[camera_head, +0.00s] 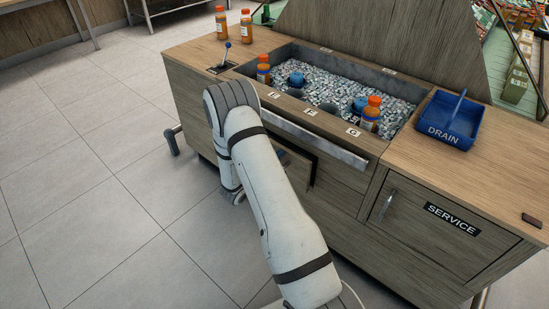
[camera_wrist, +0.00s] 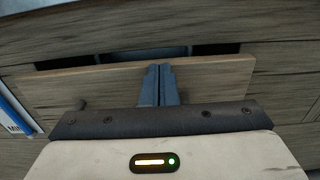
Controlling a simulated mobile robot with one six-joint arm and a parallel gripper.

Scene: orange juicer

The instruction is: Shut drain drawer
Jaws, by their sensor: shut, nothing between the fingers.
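The drain drawer's wooden front (camera_wrist: 215,78) spans the middle of the wrist view. It stands out from the cabinet, with a dark gap behind its top edge, so the drawer is partly open. In the head view the drawer front (camera_head: 299,168) shows just right of my arm, with a dark edge. My gripper (camera_wrist: 160,68) is shut and empty, its fingertips overlapping the drawer front near its top edge. I cannot tell whether they touch it.
An ice-filled trough (camera_head: 330,88) with orange bottles sits in the counter above. A metal rail (camera_head: 312,138) runs along the trough's front. A blue DRAIN tray (camera_head: 450,118) and SERVICE door (camera_head: 440,225) are at right. The tiled floor (camera_head: 80,200) at left is clear.

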